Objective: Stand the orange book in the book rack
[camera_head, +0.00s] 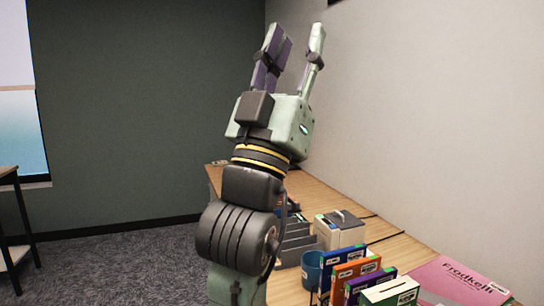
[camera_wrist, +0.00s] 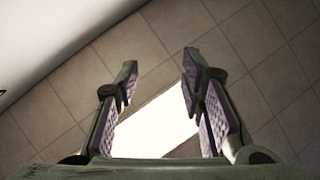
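My gripper (camera_head: 296,40) points up, high above the desk, with its two fingers spread and nothing between them. The wrist view also shows the open fingers (camera_wrist: 159,68) with only the tiled ceiling and a bright panel beyond. An orange book (camera_head: 355,269) stands upright in a row at the bottom of the head view, between a blue book (camera_head: 333,262) and a purple book (camera_head: 368,285). A green book (camera_head: 392,293) is in front. The lower parts of the books are cut off, and I cannot clearly make out the rack. My gripper is far from them.
The wooden desk (camera_head: 397,246) runs along the right wall. On it are a grey boxy device (camera_head: 340,231), dark trays (camera_head: 297,238), a blue cup (camera_head: 311,268) and a pink folder (camera_head: 457,283). A dark-framed table (camera_head: 10,215) stands at far left. Carpeted floor (camera_head: 120,262) lies open between.

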